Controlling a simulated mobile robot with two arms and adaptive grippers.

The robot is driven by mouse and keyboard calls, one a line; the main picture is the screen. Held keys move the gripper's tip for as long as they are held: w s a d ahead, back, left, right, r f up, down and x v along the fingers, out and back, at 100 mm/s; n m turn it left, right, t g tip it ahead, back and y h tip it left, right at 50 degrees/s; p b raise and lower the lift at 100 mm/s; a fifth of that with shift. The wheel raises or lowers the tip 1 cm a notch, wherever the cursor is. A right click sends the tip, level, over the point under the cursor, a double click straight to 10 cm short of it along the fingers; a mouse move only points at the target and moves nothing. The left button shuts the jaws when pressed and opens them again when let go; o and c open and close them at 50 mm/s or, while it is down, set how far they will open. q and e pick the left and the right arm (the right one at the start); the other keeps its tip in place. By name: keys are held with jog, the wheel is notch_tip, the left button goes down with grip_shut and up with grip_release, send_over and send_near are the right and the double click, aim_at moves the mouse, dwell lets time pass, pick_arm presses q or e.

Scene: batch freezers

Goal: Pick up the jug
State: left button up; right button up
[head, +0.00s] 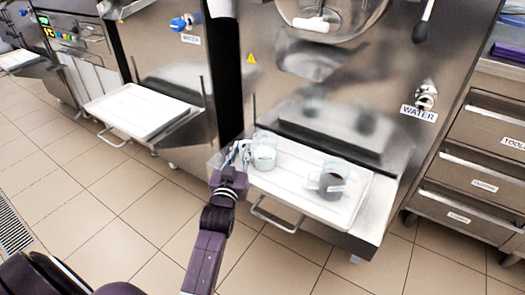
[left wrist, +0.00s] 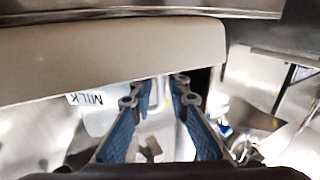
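A clear jug with pale contents (head: 264,155) stands on the left part of a white tray (head: 295,190) in the head view. Its MILK label (left wrist: 86,99) shows upside down in the left wrist view. A second jug, with dark contents (head: 331,184) and a white label, stands to the right on the same tray. My left gripper (head: 238,154) is at the left side of the milk jug. In the left wrist view its two blue-padded fingers (left wrist: 156,95) are apart, with a clear part of the jug, perhaps its handle, between the tips. Contact cannot be told. My right gripper is out of view.
The tray sits on the front shelf of a steel freezer (head: 350,85) with a WATER tap (head: 426,95). Another white tray (head: 135,108) is on the freezer to the left. Steel drawers (head: 475,170) stand at the right. The tiled floor (head: 90,180) in front is clear.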

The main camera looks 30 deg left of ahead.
pick_arm(q)
jog(key=shift+c, duration=0.4)
grip_shut()
jog(key=shift+r, duration=0.1)
jog(key=shift+r, duration=0.2)
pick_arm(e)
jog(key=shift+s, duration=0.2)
pick_arm(q)
jog(key=shift+r, duration=0.3)
notch_tip(320, 180, up, 4)
jog(key=shift+r+p, duration=0.1)
jog(key=shift+p, duration=0.9)
jog(key=shift+r+p, duration=0.35)
jog(key=shift+r, duration=0.5)
jog(key=shift+r+p, duration=0.45)
jog(key=shift+r, duration=1.1)
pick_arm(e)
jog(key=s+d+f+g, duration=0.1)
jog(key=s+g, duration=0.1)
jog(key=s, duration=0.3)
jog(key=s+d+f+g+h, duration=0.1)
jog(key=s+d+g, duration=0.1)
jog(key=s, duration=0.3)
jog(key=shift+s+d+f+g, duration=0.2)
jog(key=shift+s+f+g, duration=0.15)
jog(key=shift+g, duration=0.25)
